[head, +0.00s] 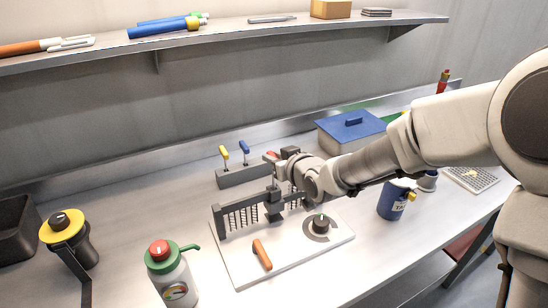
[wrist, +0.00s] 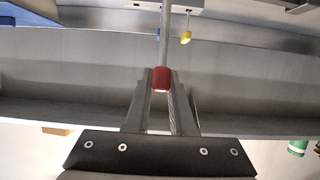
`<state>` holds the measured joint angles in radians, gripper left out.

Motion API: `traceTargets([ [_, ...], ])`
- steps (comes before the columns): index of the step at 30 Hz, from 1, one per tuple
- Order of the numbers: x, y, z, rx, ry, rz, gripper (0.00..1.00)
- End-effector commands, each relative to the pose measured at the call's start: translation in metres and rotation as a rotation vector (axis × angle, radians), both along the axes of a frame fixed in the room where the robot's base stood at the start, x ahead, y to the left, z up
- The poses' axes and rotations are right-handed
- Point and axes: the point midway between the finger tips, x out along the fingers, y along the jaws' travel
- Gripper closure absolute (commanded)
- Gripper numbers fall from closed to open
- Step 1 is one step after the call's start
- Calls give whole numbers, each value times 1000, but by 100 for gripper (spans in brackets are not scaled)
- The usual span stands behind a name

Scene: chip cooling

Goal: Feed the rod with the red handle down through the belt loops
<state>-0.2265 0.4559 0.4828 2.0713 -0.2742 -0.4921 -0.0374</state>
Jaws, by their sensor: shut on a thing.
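In the wrist view my gripper (wrist: 161,88) is shut on the red handle (wrist: 161,76), and the thin grey rod (wrist: 165,35) extends from it towards the top of the picture. In the head view a bit of red (head: 271,155) shows beside my gripper (head: 277,163), above the back of the white board; the rod itself is hard to make out there. A dark grey fixture (head: 222,222) with a comb-like row of upright strips stands on the board below and left of my gripper. The belt loops cannot be told apart clearly, nor whether the rod is in them.
A grey rack (head: 232,178) holds yellow-handled (head: 224,153) and blue-handled (head: 244,147) rods behind the fixture. The white board (head: 290,254) carries an orange-handled piece (head: 262,254) and a black knob (head: 320,224). A blue-lidded box (head: 352,126) and blue mug (head: 391,203) stand right.

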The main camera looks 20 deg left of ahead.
Motion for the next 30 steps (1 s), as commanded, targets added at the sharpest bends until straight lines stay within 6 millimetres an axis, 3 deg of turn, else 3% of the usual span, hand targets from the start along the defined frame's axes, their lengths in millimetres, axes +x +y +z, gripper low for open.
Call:
traceTargets([
  [30,0,0,-31,1,-1,0,100],
])
